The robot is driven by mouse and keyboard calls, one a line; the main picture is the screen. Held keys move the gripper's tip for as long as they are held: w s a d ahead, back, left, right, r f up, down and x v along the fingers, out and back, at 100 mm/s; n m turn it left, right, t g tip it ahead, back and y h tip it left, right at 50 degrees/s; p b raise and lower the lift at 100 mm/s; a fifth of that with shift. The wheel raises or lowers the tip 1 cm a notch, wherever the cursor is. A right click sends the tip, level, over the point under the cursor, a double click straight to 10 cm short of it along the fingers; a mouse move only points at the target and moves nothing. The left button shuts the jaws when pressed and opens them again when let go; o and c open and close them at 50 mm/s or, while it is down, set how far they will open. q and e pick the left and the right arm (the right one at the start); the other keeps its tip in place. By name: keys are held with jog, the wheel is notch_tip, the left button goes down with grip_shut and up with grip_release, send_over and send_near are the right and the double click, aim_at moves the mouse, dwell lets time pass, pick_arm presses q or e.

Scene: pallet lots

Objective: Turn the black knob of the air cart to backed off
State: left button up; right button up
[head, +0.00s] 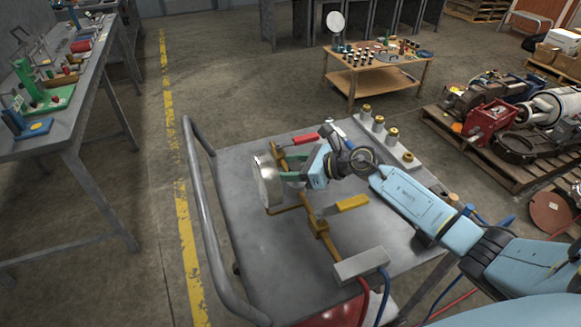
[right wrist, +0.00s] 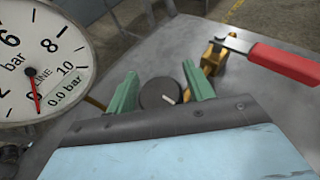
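The black knob (right wrist: 158,93) of the air cart shows in the right wrist view, round, with a pale pointer mark at its lower right. My right gripper (right wrist: 160,72) has its two green fingers on either side of the knob, with narrow gaps that look clear of it; firm contact cannot be seen. In the head view my right gripper (head: 284,167) is beside the round gauge (head: 267,181), and the knob is hidden there. The gauge (right wrist: 40,60) is labelled LINE; its red needle is near 0 and it reads 0.0 bar. My left gripper is not in view.
The grey cart top (head: 270,262) carries a red-handled lever (head: 305,139), a yellow handle (head: 352,203) and several brass fittings (head: 392,135). A curved rail (head: 203,215) bounds its left side. A workbench (head: 60,130) stands left, a wooden table (head: 375,72) behind.

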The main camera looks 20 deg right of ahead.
jog(key=shift+o, duration=0.7)
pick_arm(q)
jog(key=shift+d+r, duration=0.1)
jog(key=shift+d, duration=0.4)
pick_arm(e)
jog(key=v, duration=1.3)
jog(key=shift+s, duration=0.25)
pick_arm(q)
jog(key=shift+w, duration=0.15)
pick_arm(e)
jog(key=shift+d, duration=0.1)
